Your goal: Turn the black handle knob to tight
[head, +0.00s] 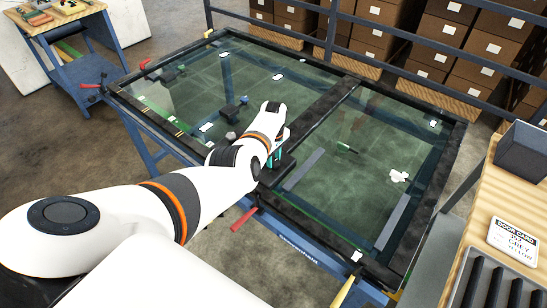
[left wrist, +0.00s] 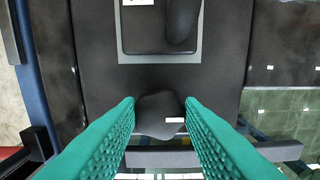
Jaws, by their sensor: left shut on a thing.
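The black handle knob (left wrist: 158,118) shows in the left wrist view as a dark rounded piece with a small white mark on its right side. My left gripper (left wrist: 159,104) has a green ridged finger on each side of it, shut on the knob. In the head view my left gripper (head: 276,150) is at the dark middle bar of the glass-topped frame (head: 335,105). The knob is hidden there by my arm and hand. I cannot tell from the mark how tight the knob is. My right gripper is in neither view.
A black block with a grey border (left wrist: 160,55) lies just above the knob in the left wrist view. Red-handled clamps (head: 243,219) sit on the frame's edge. A wooden bench (head: 515,235) stands at right; shelves of boxes (head: 450,45) stand behind.

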